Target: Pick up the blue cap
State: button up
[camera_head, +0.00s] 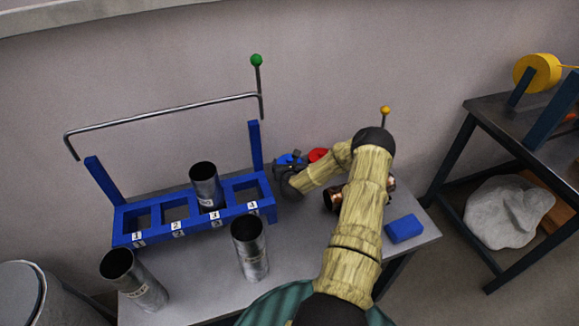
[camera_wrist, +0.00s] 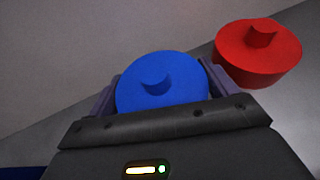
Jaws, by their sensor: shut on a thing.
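The blue cap (camera_wrist: 162,88) is a round disc with a small notched knob on top. In the wrist view it sits between the two fingers of my gripper (camera_wrist: 160,92), which is shut on it. In the head view the blue cap (camera_head: 285,159) shows only in part at my gripper (camera_head: 291,166), to the right of the blue rack. Whether the cap touches the table cannot be told. The underside of the cap is hidden by the gripper body.
A red cap (camera_wrist: 258,52) lies just right of the blue cap. The blue rack (camera_head: 185,232) with numbered slots holds a metal tube (camera_head: 205,184) in slot 3. A blue block (camera_head: 404,229) lies at the table's right end.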

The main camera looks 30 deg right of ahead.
aim_at(289, 157)
notch_tip(289, 157, up, 9)
jog(key=shift+f, duration=0.2)
dwell(0.6)
